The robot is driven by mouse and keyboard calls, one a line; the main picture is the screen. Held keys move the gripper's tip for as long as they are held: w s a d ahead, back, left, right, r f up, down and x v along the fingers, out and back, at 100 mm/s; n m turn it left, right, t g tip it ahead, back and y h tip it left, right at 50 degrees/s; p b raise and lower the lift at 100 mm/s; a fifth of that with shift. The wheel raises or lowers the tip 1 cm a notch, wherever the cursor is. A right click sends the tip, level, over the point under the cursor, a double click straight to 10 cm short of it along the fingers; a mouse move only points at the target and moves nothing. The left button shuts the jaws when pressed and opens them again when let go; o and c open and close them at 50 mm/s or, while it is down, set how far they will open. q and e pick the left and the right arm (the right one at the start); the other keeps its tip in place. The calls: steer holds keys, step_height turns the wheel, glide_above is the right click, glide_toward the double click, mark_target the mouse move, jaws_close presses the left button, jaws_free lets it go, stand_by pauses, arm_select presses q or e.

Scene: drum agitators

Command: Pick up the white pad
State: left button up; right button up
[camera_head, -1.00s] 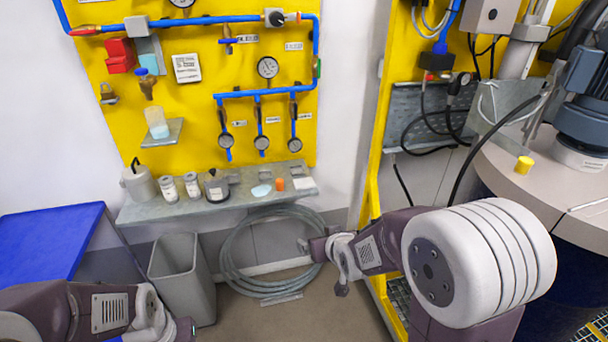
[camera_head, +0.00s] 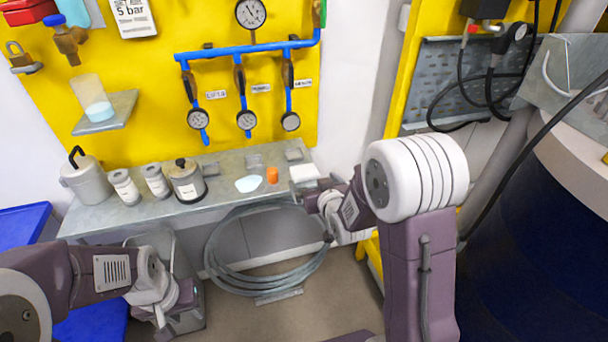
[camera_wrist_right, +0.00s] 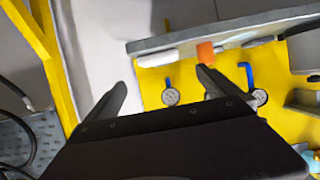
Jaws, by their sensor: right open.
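The white pad (camera_head: 304,172) lies at the right end of the grey wall shelf (camera_head: 225,182), beside an orange piece (camera_head: 272,174). In the right wrist view, which shows the scene upside down, the pad (camera_wrist_right: 157,58) shows at the shelf edge, beyond the fingers and apart from them. My right gripper (camera_head: 314,210) is just in front of and below the pad; the wrist view shows its two fingers (camera_wrist_right: 164,88) spread and empty. My left gripper (camera_head: 165,308) hangs low at the left, over the grey bin; its jaws are too unclear to judge.
Gauges and blue pipes (camera_head: 246,120) are on the yellow panel above. A hose coil (camera_head: 265,250) hangs below. A yellow post stands at right.

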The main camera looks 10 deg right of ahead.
mark_target(304, 172)
steer(key=x, duration=0.4)
steer(key=shift+w+f, duration=0.2)
steer(key=shift+w, duration=0.05)
steer(key=shift+w+f, duration=0.1)
steer(key=shift+w, duration=0.2)
steer(key=x, duration=0.4)
steer(key=shift+w+f, duration=0.15)
steer(key=shift+w, duration=0.1)
arm_select(q)
steer(key=shift+w, duration=0.15)
arm_select(e)
steer(key=shift+s, duration=0.15)
steer(key=shift+c, duration=0.3)
